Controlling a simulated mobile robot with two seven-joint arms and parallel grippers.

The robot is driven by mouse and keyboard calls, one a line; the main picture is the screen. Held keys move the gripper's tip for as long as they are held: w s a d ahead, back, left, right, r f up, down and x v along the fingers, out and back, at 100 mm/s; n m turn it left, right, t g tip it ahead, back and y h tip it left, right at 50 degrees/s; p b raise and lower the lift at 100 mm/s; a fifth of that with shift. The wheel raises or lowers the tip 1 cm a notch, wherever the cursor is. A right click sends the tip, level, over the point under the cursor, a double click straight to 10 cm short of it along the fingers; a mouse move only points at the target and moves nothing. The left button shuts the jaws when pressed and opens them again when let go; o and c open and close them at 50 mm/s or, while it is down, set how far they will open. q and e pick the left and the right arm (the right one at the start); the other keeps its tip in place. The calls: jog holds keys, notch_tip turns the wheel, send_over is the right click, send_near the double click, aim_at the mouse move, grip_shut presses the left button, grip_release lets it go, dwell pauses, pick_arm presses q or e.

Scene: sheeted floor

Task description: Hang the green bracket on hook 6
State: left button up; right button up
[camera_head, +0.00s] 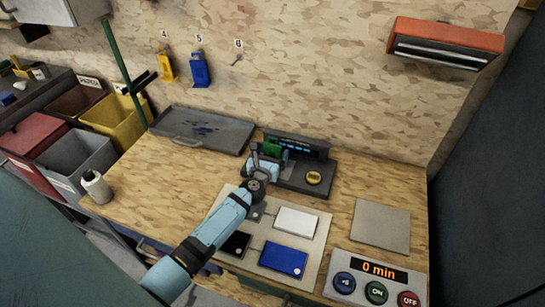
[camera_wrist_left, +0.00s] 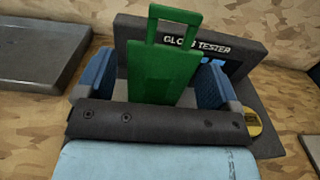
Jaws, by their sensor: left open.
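The green bracket (camera_head: 271,146) stands upright at the tester on the bench, partly hidden by my left gripper in the head view. In the left wrist view the bracket (camera_wrist_left: 163,70) is a green plate with a looped handle on top. My left gripper (camera_head: 268,163) is open, with its blue fingers on either side of the bracket. A small gap shows at the left finger; contact at the right finger cannot be told. Hook 6 (camera_head: 237,61) is on the wooden wall under its number label and is empty. My right gripper is not in view.
A blue bracket (camera_head: 200,70) and a yellow one (camera_head: 167,67) hang at 5 and 4. A grey tray (camera_head: 205,130) lies left of the dark tester (camera_head: 302,178). A red lamp-like unit (camera_head: 446,42) juts from the wall at right. A bottle (camera_head: 96,187) stands at the bench's left edge.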

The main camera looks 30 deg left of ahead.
aim_at(272, 138)
pick_arm(q)
jog(key=c, duration=1)
jog(key=shift+r+p, duration=2.75)
jog(key=shift+r, duration=0.35)
jog(key=s+d+r+m+h, duration=0.1)
jog(key=s+d+r, duration=0.3)
jog(key=s, duration=0.1)
jog(key=s+d+r+h, duration=0.1)
jog(key=s+d+r, duration=0.3)
jog(key=d+r, duration=0.1)
jog(key=s+d+r+m+h+p, duration=0.1)
jog(key=s+d+r+h, duration=0.1)
jog(key=s+d+r, duration=0.2)
jog(key=shift+s+d+r+m, duration=0.15)
jog(key=shift+s+r+m, duration=0.15)
jog(key=shift+s+r, duration=0.5)
